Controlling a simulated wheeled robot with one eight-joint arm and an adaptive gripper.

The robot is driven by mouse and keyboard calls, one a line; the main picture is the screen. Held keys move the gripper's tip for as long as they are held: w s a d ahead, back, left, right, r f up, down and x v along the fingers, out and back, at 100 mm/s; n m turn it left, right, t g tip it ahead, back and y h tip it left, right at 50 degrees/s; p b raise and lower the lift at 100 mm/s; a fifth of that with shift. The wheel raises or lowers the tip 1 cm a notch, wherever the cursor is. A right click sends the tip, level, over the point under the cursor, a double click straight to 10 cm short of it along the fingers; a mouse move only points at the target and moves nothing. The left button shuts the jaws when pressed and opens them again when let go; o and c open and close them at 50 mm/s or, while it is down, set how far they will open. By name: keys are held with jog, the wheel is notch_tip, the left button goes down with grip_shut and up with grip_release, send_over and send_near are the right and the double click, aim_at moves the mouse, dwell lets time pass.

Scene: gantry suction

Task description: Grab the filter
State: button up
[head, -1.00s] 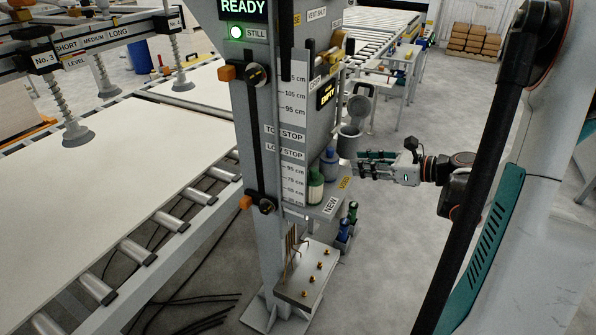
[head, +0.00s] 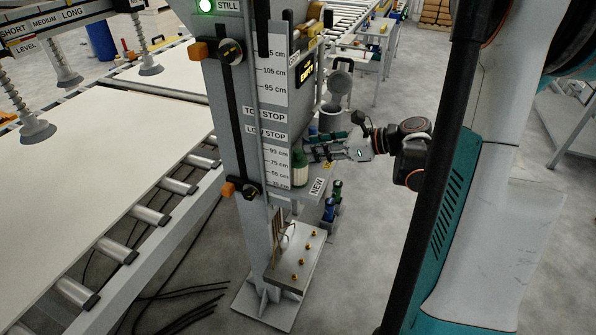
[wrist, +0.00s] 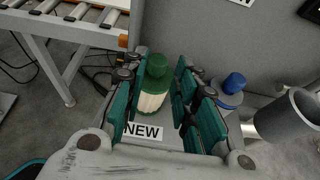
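A filter with a green cap and white ribbed body (wrist: 155,85) stands upright on a small shelf (wrist: 165,138) marked NEW. The filter also shows in the head view (head: 299,168). My gripper (head: 312,148) reaches in from the right over the shelf. In the wrist view, the teal fingers of my gripper (wrist: 157,72) are spread, with the green-capped filter ahead in the gap between them; I cannot tell whether they touch it. A blue-capped filter (wrist: 231,88) stands right of the fingers, partly hidden.
The grey column (head: 235,120) rises beside the shelf. A roller conveyor (head: 150,212) with white boards runs along the left.

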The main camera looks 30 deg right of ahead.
aim_at(300, 151)
jog(key=b+x, duration=0.1)
jog(key=x, duration=0.4)
jog(key=shift+s+f+b, duration=0.15)
jog(key=shift+f+b, duration=0.05)
jog(key=shift+b, duration=0.15)
grip_shut()
jog(key=shift+r, duration=0.1)
